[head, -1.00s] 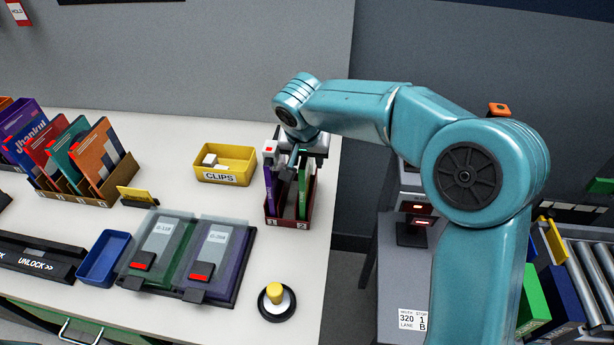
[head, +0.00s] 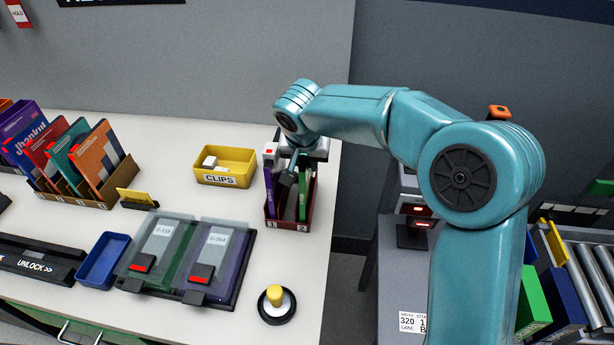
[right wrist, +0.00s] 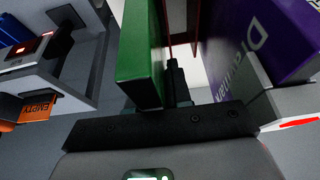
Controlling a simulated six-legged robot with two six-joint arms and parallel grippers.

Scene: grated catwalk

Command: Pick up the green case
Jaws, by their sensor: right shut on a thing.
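The green case (head: 304,196) stands upright in the right slot of a small dark red rack (head: 287,224) marked 1 and 2. A purple case (head: 268,180) stands in the left slot. My right gripper (head: 291,172) is at the rack from above, shut on the green case. In the right wrist view the green case (right wrist: 142,55) rises from the jaws, with a dark finger against its right face; the other finger is hidden. The purple case (right wrist: 262,45) is close on the right, apart from that finger. My left gripper is out of view.
A yellow CLIPS bin (head: 225,166) stands left of the rack. A dark panel with clear covers (head: 190,255), a blue tray (head: 103,260) and a yellow-topped knob (head: 276,303) lie nearer. A book rack (head: 92,190) is far left. The table's right edge is close to the rack.

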